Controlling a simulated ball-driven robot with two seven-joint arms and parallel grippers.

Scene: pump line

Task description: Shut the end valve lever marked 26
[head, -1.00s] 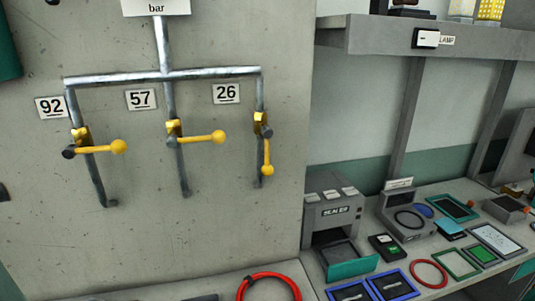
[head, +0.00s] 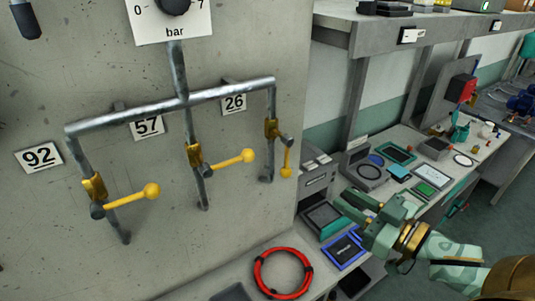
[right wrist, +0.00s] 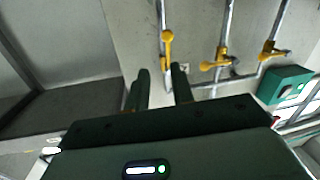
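The plate marked 26 (head: 234,103) hangs beside the right-hand pipe branch in the head view. The end valve (head: 271,128) there has a yellow lever (head: 287,160) hanging down, roughly along its pipe. In the right wrist view this lever (right wrist: 168,46) shows just beyond my fingertips, roughly in line with the gap between them. My right gripper (head: 345,203) is to the right of and below the lever in the head view, apart from it. In the right wrist view the gripper (right wrist: 159,78) has its fingers apart with nothing between them. My left gripper is not in view.
The lever by plate 57 (head: 235,163) and the lever by plate 92 (head: 130,199) stick out sideways across their pipes. A red ring (head: 283,292) lies on the bench below. A bench with trays and devices and a shelf (head: 380,45) stand to the right.

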